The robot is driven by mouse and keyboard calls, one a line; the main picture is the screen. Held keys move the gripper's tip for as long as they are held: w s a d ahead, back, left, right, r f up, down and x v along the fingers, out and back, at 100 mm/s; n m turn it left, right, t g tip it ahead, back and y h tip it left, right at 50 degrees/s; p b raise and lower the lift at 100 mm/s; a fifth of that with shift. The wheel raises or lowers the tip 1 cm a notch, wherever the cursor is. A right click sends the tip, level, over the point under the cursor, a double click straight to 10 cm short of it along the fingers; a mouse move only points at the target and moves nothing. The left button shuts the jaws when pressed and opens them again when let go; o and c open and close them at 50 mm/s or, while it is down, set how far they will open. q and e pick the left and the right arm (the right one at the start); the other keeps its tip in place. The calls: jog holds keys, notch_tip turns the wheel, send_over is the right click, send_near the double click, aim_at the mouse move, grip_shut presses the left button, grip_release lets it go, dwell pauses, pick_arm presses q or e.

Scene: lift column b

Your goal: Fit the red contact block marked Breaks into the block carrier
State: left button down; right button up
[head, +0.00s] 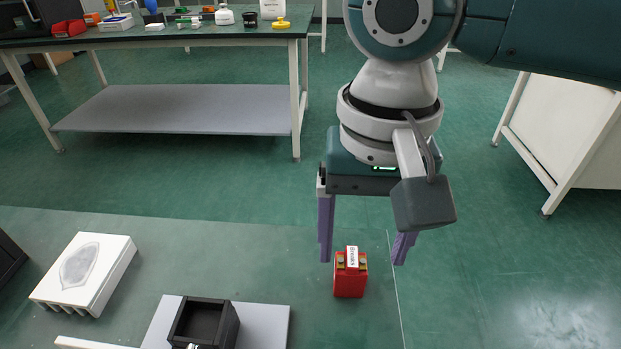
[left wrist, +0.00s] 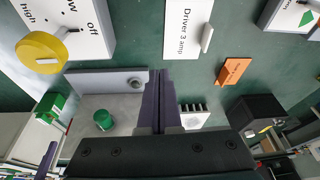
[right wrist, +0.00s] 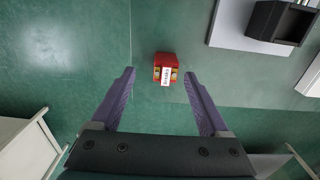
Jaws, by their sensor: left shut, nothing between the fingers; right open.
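The red contact block (head: 349,282) stands on the near green bench top, close to its right edge. Its white label reads Breaks. It also shows in the right wrist view (right wrist: 165,62). A black open-topped box (head: 231,325), apparently the block carrier, sits on a pale plate to the left of the block; it also shows in the right wrist view (right wrist: 264,20). Its inside looks empty. My right gripper (head: 362,262) is open above the block, with its purple fingers on either side and apart from it. My left gripper (left wrist: 158,75) is shut and empty, outside the head view.
A white box (head: 85,272) lies left of the carrier. The bench between carrier and block is clear.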

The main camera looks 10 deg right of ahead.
aim_at(353, 256)
pick_arm(q)
notch_tip(353, 256, down, 2)
jog(key=shift+f+b, duration=0.1)
jog(key=shift+b, duration=0.9)
pick_arm(e)
jog(key=f, duration=0.4)
jog(key=shift+w+a+f, duration=0.35)
jog(key=shift+f, duration=0.5)
pick_arm(q)
jog(key=shift+w, duration=0.1)
jog(key=shift+d, duration=0.1)
pick_arm(e)
jog(key=c, duration=0.6)
grip_shut()
